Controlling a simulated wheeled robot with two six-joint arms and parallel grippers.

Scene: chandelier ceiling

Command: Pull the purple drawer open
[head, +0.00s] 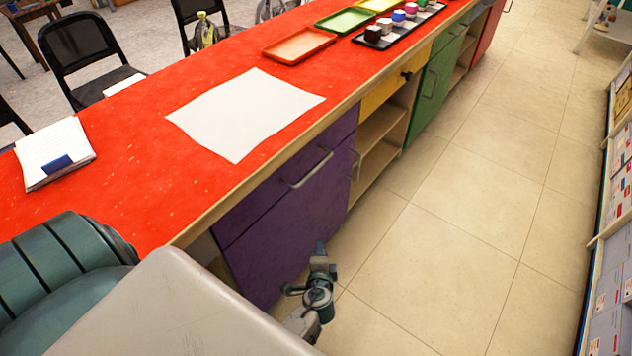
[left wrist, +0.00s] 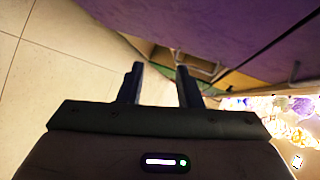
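The purple drawer (head: 270,190) is the upper front of a purple cabinet under the red counter. It looks shut, flush with the purple door (head: 290,240) below. Its metal bar handle (head: 308,170) is bare. My left gripper (head: 320,254) is in front of the purple cabinet, lower in the picture than the handle and apart from it. In the left wrist view its two fingers (left wrist: 159,85) stand apart with nothing between them. Purple fronts (left wrist: 200,30) fill the top there, with a metal handle (left wrist: 202,70) beyond the right finger. My right gripper is not in view.
The red counter (head: 130,150) holds a white sheet (head: 245,112), papers (head: 53,150) and coloured trays (head: 300,45). Open shelves (head: 375,140) and a green door (head: 432,90) follow beyond the purple cabinet. The tiled floor (head: 460,210) is clear; shelving (head: 612,230) stands at right.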

